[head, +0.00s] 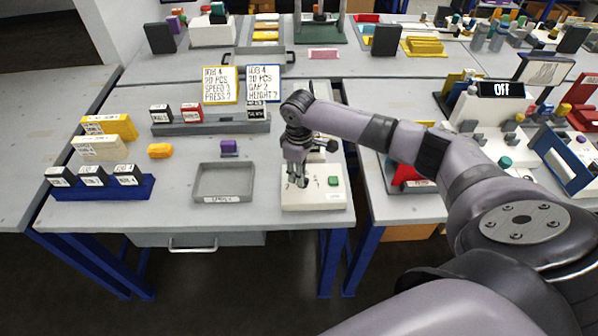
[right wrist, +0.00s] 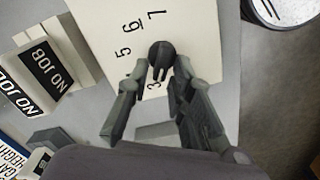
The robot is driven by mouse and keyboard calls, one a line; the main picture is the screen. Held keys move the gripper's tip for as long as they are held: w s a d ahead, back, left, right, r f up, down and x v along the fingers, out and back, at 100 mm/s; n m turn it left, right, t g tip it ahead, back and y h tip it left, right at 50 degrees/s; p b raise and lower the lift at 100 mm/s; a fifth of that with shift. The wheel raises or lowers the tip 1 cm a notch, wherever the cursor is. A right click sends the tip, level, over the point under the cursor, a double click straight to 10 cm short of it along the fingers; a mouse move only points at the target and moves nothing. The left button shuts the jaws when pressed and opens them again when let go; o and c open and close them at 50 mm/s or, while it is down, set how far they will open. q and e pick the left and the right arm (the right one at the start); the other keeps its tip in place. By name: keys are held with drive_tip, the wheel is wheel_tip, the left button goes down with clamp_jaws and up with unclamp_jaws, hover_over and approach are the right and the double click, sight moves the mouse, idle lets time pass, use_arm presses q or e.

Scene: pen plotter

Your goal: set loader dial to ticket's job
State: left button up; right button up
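The loader (head: 331,203) is a white box with a green button at the front right of the near table. Its dial, a round black knob (right wrist: 160,53), shows in the right wrist view on a white face with 3, 5, 6 and 7 visible; its setting is hard to read. My right gripper (head: 298,182) is over the loader; in the right wrist view its fingertips (right wrist: 161,65) stand either side of the knob, apart, and contact is unclear. A yellow-framed ticket (head: 220,85) and a blue-framed ticket (head: 263,83) both read JOB 4. My left gripper is out of view.
A grey tray (head: 224,197) lies left of the loader. A grey rack (head: 212,129) stands behind, and a blue rack (head: 103,194) with black-topped cards sits front left.

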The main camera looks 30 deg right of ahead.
clamp_jaws()
drive_tip(key=shift+r+m+p, duration=0.2)
drive_tip(key=shift+m+p, duration=0.4)
drive_tip(key=shift+p, duration=0.35)
drive_tip(key=m+p, duration=0.1)
drive_tip(key=p, duration=0.1)
drive_tip(key=m+p, duration=0.2)
drive_tip(key=shift+d+m+p, duration=0.2)
drive_tip(key=shift+m+p, duration=0.1)
drive_tip(key=shift+p, duration=0.1)
drive_tip(key=shift+w+d+f+m+p, duration=0.1)
drive_tip(key=shift+d+f+m+p, duration=0.05)
drive_tip(key=shift+m+p, duration=1.4)
